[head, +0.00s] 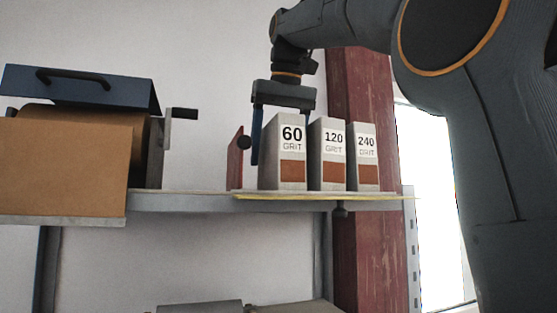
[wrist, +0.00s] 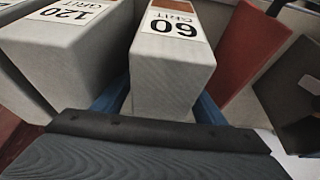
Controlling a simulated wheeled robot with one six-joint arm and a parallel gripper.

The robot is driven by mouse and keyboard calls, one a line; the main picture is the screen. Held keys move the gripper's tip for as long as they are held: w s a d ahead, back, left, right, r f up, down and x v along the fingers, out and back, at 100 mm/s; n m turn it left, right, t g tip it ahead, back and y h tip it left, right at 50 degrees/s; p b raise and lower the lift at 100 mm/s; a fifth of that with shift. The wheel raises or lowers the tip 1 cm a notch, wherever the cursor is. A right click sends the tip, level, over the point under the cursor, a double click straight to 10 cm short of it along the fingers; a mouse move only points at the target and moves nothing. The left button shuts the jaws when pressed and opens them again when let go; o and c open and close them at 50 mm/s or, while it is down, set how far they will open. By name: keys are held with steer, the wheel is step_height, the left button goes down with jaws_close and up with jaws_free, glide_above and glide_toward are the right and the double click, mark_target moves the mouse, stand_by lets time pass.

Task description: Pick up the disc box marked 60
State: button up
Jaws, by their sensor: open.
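The disc box marked 60 (head: 291,158) is a grey box with a white label and a red-brown patch, standing upright on the shelf. It is the leftmost of three grit boxes in the head view. My gripper (head: 284,125) is above it, pointing down, with its blue fingers apart; the left finger hangs beside the box's left side. In the wrist view the 60 box (wrist: 170,75) lies between the two blue fingers, one on each side. The jaws are open. I cannot tell whether either finger touches the box. The right finger is mostly hidden behind the boxes in the head view.
The 120 box (head: 329,160) stands close to the right of the 60 box, with the 240 box (head: 364,160) beyond it. A red plate (head: 235,160) with a dark knob stands to the left. A machine with a blue lid (head: 80,88) is farther left on the shelf (head: 180,201).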

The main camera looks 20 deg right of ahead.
steer(key=shift+f, duration=0.15)
steer(key=c, duration=1.4)
